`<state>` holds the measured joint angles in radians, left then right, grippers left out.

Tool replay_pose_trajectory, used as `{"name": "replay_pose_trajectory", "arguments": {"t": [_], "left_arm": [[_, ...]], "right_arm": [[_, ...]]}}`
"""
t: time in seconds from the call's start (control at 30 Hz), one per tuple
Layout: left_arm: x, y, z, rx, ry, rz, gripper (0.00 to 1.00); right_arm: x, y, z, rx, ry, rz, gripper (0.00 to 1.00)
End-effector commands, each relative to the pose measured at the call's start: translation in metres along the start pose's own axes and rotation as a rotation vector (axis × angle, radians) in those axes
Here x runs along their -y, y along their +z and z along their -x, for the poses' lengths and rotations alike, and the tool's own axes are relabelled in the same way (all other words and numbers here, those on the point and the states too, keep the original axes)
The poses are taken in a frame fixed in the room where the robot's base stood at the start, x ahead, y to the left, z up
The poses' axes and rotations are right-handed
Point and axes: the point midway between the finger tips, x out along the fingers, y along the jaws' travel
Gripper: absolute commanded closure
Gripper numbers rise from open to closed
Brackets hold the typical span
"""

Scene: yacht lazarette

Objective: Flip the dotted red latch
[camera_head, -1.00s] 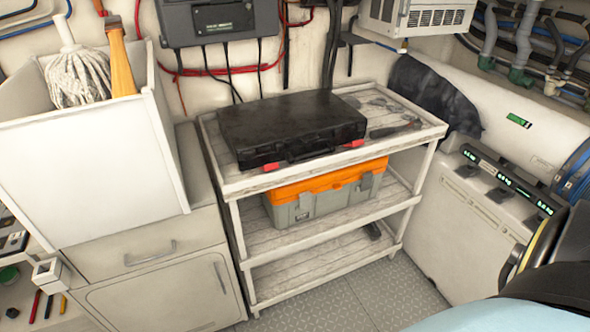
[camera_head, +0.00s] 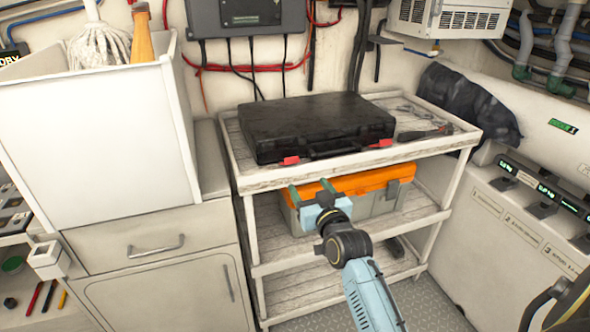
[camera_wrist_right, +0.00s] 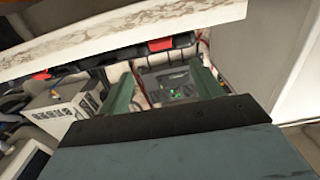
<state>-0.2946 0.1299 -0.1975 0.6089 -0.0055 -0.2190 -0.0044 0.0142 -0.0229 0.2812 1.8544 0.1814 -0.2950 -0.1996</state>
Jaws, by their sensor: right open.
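A black case (camera_head: 312,122) lies closed on the top shelf of a white rack. Its front has a left red latch (camera_head: 291,160) and a right red latch (camera_head: 381,143); dots cannot be made out on either. In the right wrist view, which looks upside down, the left latch (camera_wrist_right: 160,44) and right latch (camera_wrist_right: 41,75) show below the shelf edge. My right gripper (camera_head: 310,190) is open and empty, its green fingers apart. It is in front of the rack, below the left latch in the picture and apart from it. My left gripper is out of view.
An orange-lidded grey toolbox (camera_head: 390,203) sits on the shelf below, partly behind my right gripper. The top shelf's raised front lip (camera_head: 262,180) runs before the case. Hand tools (camera_head: 425,132) lie right of it. A white bin (camera_head: 95,150) stands left.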

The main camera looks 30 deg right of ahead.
Motion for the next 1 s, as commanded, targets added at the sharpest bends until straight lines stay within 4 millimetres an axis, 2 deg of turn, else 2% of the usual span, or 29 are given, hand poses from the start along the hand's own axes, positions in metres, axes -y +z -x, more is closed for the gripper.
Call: {"name": "replay_pose_trajectory", "arguments": {"t": [0.3,0.5,0.7,1.0], "left_arm": [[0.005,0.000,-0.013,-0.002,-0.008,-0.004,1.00],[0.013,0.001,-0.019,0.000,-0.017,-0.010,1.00],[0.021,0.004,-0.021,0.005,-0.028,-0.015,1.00],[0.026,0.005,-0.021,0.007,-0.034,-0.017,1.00]], "right_arm": [[0.000,0.001,-0.066,0.000,-0.001,-0.001,0.35],[0.000,0.002,-0.095,0.001,-0.001,-0.001,0.35],[0.000,0.001,-0.109,0.001,-0.001,0.000,0.35],[0.000,0.001,-0.110,0.002,-0.001,0.000,0.35]]}}
